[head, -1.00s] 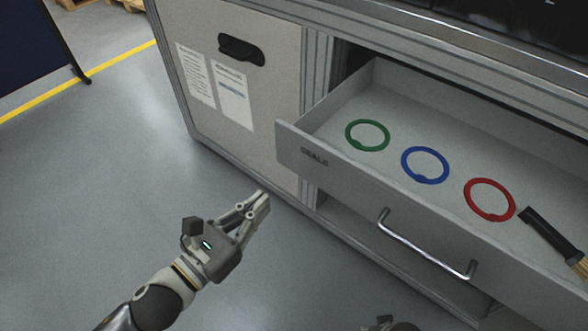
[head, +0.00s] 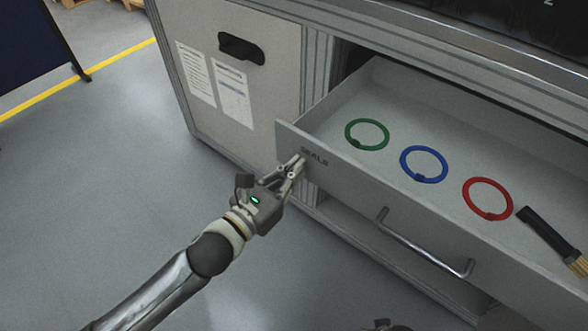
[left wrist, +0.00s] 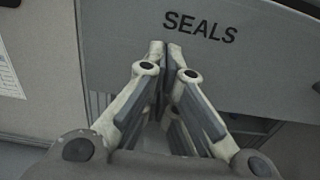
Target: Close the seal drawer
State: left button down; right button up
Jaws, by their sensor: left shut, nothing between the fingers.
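The seal drawer (head: 345,185) is pulled out of the bench, its grey front marked SEALS and fitted with a metal bar handle (head: 425,245). Inside lie a green ring (head: 367,121), a blue ring (head: 443,152), a red ring (head: 512,181) and a brush (head: 545,232). My left gripper (head: 298,166) is shut and empty, its tips at the left end of the drawer front, by the lettering. In the left wrist view the shut fingertips (left wrist: 165,50) point at the drawer front (left wrist: 215,65) just below the word SEALS; whether they touch cannot be told. My right gripper (head: 385,325) barely shows at the bottom edge.
A grey cabinet door (head: 250,125) with two paper sheets and a dark recessed handle is left of the drawer. The bench top (head: 400,25) runs above it. Below the drawer is an open shelf space. The floor (head: 110,190) to the left is clear.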

jog(key=shift+w+a+r, duration=0.1)
jog(key=shift+w+r, duration=0.15)
jog(key=shift+w, duration=0.1)
pick_arm(q)
jog(key=shift+w+d, duration=0.1)
jog(key=shift+w, duration=0.05)
